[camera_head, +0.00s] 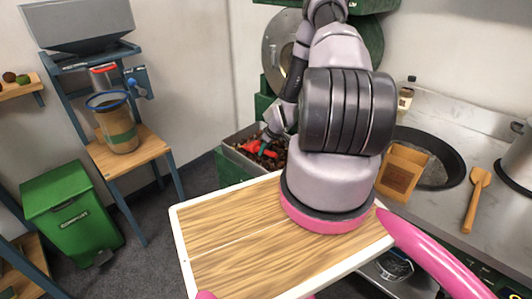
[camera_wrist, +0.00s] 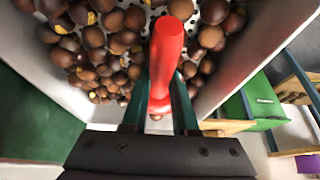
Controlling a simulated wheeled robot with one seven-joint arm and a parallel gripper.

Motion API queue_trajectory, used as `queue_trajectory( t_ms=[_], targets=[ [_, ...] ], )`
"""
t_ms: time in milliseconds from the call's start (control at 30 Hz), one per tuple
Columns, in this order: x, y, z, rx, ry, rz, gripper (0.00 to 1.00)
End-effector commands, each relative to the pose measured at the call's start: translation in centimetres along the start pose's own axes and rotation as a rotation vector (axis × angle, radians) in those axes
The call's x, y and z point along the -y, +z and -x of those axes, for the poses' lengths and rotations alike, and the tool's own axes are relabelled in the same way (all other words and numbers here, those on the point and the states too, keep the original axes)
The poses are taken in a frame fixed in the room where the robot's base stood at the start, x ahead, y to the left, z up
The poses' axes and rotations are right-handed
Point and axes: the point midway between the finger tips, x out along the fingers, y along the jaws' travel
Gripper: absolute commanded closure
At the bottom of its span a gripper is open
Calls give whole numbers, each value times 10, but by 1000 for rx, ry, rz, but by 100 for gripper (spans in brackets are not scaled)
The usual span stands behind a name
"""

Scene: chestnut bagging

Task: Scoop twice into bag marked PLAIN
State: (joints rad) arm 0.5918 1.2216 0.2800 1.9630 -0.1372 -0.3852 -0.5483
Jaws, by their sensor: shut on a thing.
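My gripper (camera_wrist: 160,98) is shut on the red handle of a scoop (camera_wrist: 167,55), which stands out beyond the fingers. The scoop's bowl is hidden or cannot be made out. Brown chestnuts (camera_wrist: 100,45) lie in a pale-walled bin (camera_wrist: 232,62) around the handle, some with yellow marks. In the head view my gripper (camera_head: 272,138) is down at the chestnut bin (camera_head: 234,160), with red (camera_head: 260,150) showing under it. A brown open-topped bag (camera_head: 400,172) with a dark label stands on the counter right of my arm; its lettering is too small to read.
A wooden board with a white rim (camera_head: 176,212) fills the front. A wok (camera_head: 440,160), wooden spatula (camera_head: 476,200) and bottle (camera_head: 406,93) are on the counter (camera_head: 455,215).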

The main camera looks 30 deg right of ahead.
Motion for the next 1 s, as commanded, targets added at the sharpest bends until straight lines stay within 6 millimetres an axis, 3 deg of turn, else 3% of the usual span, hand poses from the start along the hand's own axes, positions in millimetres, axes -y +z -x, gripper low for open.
queue_trajectory(
  t_ms=[100,600,1000],
  targets=[
    [1,-4,7,-98,-2,-3,100],
    [1,-5,55,-155,-1,2,100],
    [2,-5,68,-173,-2,2,100]
  ],
)
